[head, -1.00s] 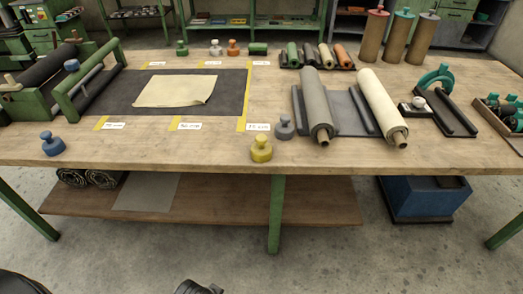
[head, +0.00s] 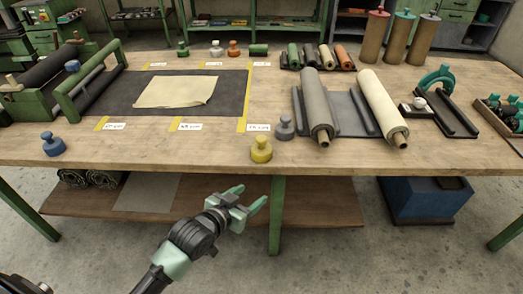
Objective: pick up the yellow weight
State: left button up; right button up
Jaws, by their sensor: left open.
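The yellow weight (head: 261,150) stands upright at the front edge of the wooden table (head: 330,160), with a round knob on top. A grey weight (head: 285,128) stands close behind it, slightly to the right. My left gripper (head: 248,199) is open and empty. It is in front of the table's front edge, below and slightly left of the yellow weight in the picture, and apart from it. My right gripper is not in view.
A blue weight (head: 53,144) stands at the front left. A grey roll (head: 318,110) and a cream roll (head: 382,108) lie to the right. A cream sheet (head: 175,91) lies on the dark mat (head: 110,95).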

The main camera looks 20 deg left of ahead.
aim_at(258, 141)
pick_arm(q)
jog(key=w+a+r+t, duration=0.1)
jog(key=w+r, duration=0.1)
jog(key=w, duration=0.1)
jog(key=w+a+r+t, duration=0.1)
jog(key=w+r+t, duration=0.1)
jog(key=w+r, duration=0.1)
jog(key=w+a+r+t+h, duration=0.1)
jog(key=w+r, duration=0.2)
jog(key=shift+a+t, duration=0.2)
jog(key=shift+t, duration=0.1)
jog(key=x, duration=0.7)
jog(key=shift+w+d+f, duration=0.2)
jog(key=shift+d, duration=0.05)
grip_shut()
jog(key=shift+r+p, duration=0.25)
jog(key=shift+p, duration=0.05)
